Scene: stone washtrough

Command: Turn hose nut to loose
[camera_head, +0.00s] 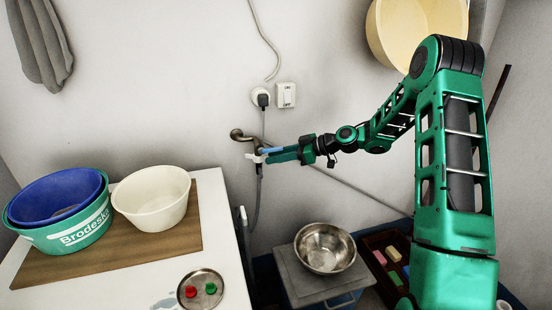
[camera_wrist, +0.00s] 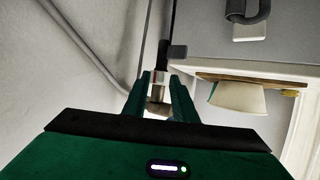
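A dark metal tap (camera_head: 238,135) sticks out of the back wall in the head view. A grey hose (camera_head: 258,200) hangs down below it. A pale fitting at the hose's top (camera_head: 254,158), probably the hose nut, is at the tips of my gripper (camera_head: 266,155), which reaches in from the right. In the wrist view the two green fingers of my gripper (camera_wrist: 161,88) stand on either side of a white and brass-coloured fitting (camera_wrist: 158,104). A thin red band shows on it. I cannot tell whether the fingers press on it.
A white counter (camera_head: 130,285) at left holds blue and green basins (camera_head: 75,235), a cream basin (camera_head: 152,200) and a dish (camera_head: 201,288) with red and green knobs. A steel bowl (camera_head: 325,248) sits on a grey stand below the hose. A wall socket (camera_head: 286,95) is above.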

